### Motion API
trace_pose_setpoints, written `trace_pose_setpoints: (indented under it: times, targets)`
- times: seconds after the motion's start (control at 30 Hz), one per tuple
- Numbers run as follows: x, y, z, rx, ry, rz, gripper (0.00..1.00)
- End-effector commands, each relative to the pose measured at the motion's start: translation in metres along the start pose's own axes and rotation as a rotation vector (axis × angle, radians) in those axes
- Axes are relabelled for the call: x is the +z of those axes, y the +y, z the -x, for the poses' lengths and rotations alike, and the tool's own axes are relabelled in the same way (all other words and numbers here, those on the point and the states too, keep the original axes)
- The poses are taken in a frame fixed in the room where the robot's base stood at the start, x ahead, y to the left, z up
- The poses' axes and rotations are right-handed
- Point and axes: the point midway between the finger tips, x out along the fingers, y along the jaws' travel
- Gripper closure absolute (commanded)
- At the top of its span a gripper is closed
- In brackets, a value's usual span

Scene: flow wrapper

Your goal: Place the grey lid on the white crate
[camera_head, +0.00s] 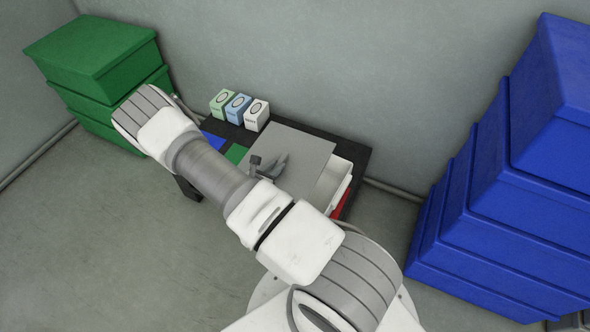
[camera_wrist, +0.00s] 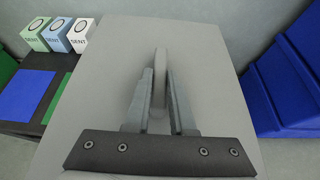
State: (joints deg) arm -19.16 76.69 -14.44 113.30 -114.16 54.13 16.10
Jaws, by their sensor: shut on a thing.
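The grey lid (camera_head: 296,146) is a flat, light grey sheet with an upright handle. My gripper (camera_head: 277,168) is shut on the lid's handle, and the lid also fills the middle of the wrist view (camera_wrist: 205,55). In the wrist view my gripper (camera_wrist: 158,100) has a finger on each side of the handle (camera_wrist: 160,62). The white crate (camera_head: 340,180) shows at the right end of the dark table, partly hidden behind the lid. I cannot tell whether the lid touches the crate or table.
Green, blue and white cartons (camera_head: 238,108) stand at the back left of the dark table (camera_head: 356,152). Blue (camera_wrist: 28,94) and green (camera_wrist: 60,97) flat pieces lie left of the lid. Something red (camera_head: 342,204) is by the crate. Green bins (camera_head: 95,60) and blue bins (camera_head: 500,190) flank the table.

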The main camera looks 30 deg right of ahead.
Motion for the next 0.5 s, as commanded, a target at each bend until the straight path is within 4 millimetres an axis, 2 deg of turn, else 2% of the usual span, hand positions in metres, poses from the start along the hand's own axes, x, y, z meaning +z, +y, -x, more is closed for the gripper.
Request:
trace_pose_setpoints:
  times: [0.1, 0.3, 0.5]
  targets:
    - [-0.005, -0.005, -0.034, -0.005, -0.004, -0.001, 1.0]
    - [-0.01, -0.01, -0.086, -0.003, -0.003, -0.001, 1.0]
    - [-0.011, -0.013, -0.114, -0.002, -0.002, 0.001, 1.0]
